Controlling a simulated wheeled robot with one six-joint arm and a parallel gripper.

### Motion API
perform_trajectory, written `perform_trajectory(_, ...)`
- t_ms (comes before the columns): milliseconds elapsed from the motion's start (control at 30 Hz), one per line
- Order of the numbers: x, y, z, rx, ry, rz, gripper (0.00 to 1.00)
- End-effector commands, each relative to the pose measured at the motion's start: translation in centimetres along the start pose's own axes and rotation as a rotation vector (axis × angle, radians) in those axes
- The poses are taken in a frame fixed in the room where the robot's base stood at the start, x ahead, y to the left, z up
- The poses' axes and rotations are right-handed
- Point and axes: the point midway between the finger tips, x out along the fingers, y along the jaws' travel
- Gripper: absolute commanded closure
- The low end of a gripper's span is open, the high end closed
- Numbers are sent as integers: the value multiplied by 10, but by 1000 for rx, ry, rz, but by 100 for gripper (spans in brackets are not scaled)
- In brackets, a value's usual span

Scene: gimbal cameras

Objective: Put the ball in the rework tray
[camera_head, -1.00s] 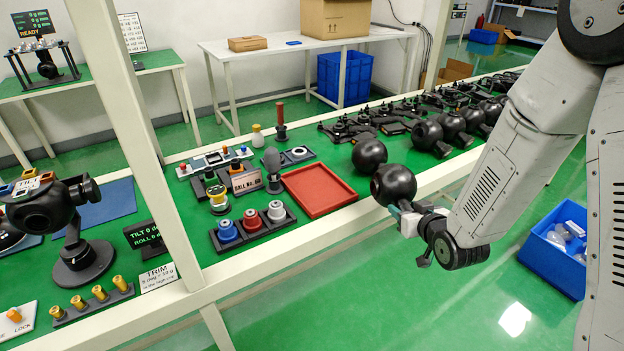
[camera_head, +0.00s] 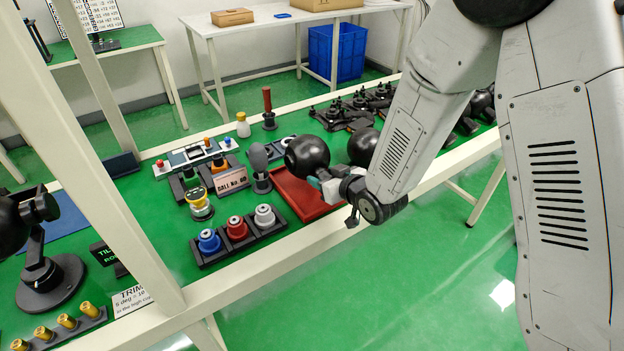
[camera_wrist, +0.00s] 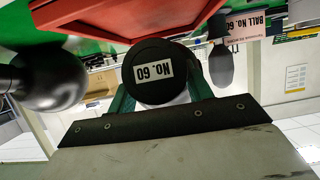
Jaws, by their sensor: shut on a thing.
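My gripper (camera_head: 322,185) is shut on a black ball (camera_head: 307,155), which sits at its fingertips. In the wrist view the ball (camera_wrist: 138,88) shows a white "NO. 60" label, upside down, between the green fingers (camera_wrist: 158,96). The red tray (camera_head: 297,197) lies on the green bench, partly hidden by the ball and my gripper. The tray's red rim (camera_wrist: 112,36) also shows in the wrist view.
A second black ball (camera_head: 363,148) is just right of the held one. Left of the tray stand a grey bulb-topped tool (camera_head: 259,162), a "BALL No. 60" card (camera_head: 231,181) and a rack with blue, red and white knobs (camera_head: 262,241). Black gimbal parts (camera_head: 343,119) line the bench behind.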

Motion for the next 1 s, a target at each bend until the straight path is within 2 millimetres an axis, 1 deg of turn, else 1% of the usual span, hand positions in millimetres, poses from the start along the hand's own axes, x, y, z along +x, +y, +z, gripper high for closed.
perform_trajectory(200, 11, -1, -3, 4, 2, 10, 87)
perform_trajectory(300, 16, 1, 16, 5, -2, 11, 87)
perform_trajectory(433, 22, 1, 28, 5, 0, 11, 87)
perform_trajectory(833, 23, 1, 32, 5, 2, 11, 87)
perform_trajectory(867, 23, 1, 32, 5, 0, 11, 41)
perform_trajectory(900, 23, 1, 32, 5, 0, 11, 30)
perform_trajectory(933, 23, 1, 32, 5, 0, 11, 28)
perform_trajectory(1000, 23, 1, 32, 5, 0, 11, 28)
